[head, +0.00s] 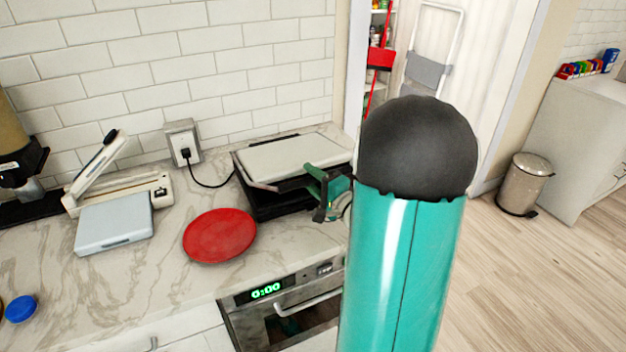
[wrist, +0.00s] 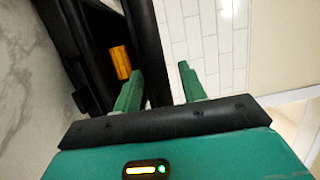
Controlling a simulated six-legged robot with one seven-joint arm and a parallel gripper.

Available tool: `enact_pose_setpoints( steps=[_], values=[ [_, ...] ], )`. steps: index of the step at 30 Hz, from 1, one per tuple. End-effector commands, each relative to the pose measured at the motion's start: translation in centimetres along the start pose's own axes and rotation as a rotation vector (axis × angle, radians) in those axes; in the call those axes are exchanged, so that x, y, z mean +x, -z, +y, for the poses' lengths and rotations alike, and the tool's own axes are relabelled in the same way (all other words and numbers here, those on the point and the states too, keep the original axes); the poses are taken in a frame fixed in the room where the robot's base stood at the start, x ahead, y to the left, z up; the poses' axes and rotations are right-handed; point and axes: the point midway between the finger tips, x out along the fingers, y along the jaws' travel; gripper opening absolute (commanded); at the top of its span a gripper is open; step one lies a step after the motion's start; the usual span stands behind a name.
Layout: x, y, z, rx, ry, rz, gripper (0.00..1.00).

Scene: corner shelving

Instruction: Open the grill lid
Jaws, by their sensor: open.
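The grill (head: 290,158) stands on the marble counter against the tiled wall, with a pale grey lid over a black base (head: 263,208). The lid lies low, nearly flat, with a dark gap along its front. My green gripper (head: 317,190) is at the grill's front right corner, its fingers open. The left finger overlaps the dark grill body (wrist: 100,50) near an orange patch; the right finger shows against the wall. I cannot tell whether a finger touches the lid. My arm hides the area to the right.
A red plate (head: 220,235) lies left of the grill. A pale flat box (head: 114,222) and a white hinged device (head: 150,190) stand farther left. A plugged cord runs from the wall socket (head: 183,142) to the grill. An oven (head: 285,305) is below the counter.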

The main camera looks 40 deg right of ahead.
Motion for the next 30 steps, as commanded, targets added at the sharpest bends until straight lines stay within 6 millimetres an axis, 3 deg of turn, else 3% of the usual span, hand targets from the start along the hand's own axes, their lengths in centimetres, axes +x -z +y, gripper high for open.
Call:
enact_pose_setpoints(
  steps=[5, 9, 12, 22, 30],
  values=[
    [0.0, 0.0, 0.0, 0.0, 0.0, 0.0, 0.41],
    [-0.1, 0.0, 0.0, 0.0, 0.0, 0.0, 0.14],
    [-0.1, 0.1, 0.0, 0.0, 0.0, 0.0, 0.0],
    [0.1, 0.1, -0.5, 0.002, -0.013, 0.0, 0.0],
    [0.8, 0.2, -3.3, 0.018, -0.087, -0.001, 0.0]
  ],
)
